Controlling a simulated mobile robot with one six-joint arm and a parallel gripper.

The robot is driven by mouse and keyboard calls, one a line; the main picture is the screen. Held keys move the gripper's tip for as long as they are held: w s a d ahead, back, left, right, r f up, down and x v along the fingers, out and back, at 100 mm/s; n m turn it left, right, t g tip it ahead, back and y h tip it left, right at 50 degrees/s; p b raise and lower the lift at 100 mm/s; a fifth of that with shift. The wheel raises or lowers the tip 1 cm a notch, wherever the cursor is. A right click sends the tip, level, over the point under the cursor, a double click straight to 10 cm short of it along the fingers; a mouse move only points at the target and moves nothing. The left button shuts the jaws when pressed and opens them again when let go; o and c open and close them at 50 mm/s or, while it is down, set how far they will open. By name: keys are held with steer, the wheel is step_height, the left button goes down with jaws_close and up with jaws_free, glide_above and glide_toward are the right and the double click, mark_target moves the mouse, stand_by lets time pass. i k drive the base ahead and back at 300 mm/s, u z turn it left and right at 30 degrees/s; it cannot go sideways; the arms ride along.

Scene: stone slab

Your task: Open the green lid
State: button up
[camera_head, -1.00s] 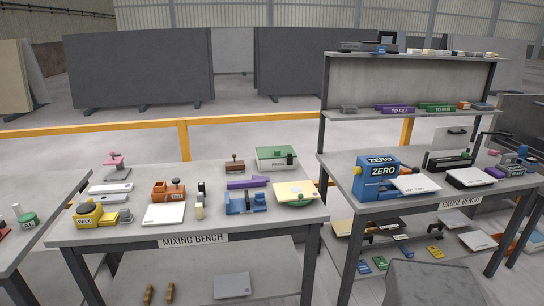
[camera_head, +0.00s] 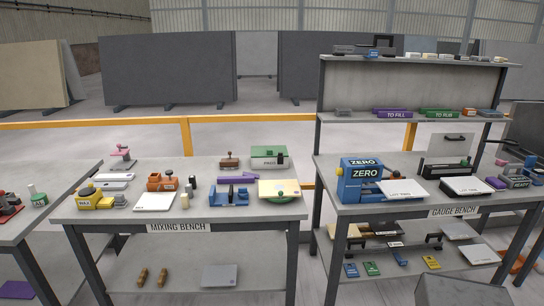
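A box with a flat green lid (camera_head: 268,150) stands at the back right of the mixing bench (camera_head: 225,222). The lid lies flat on the pale box and has a small dark knob on top. The box's front carries lettering, partly covered by a small black item. A small jar with a green top (camera_head: 38,198) stands on the bench at the far left. A round green piece (camera_head: 284,196) shows partly under a cream plate (camera_head: 279,187) at the mixing bench's front right. My gripper is not in view.
A blue fixture (camera_head: 228,196), a purple block (camera_head: 237,177) and the cream plate stand in front of the lidded box. The gauge bench (camera_head: 410,211) with the blue ZERO device (camera_head: 361,182) is to the right, across a narrow gap.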

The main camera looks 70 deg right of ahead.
mark_target(257, 151)
steer(key=k, duration=0.8)
steer(key=z, duration=1.4)
steer(key=i, duration=0.45)
steer(key=u, duration=0.35)
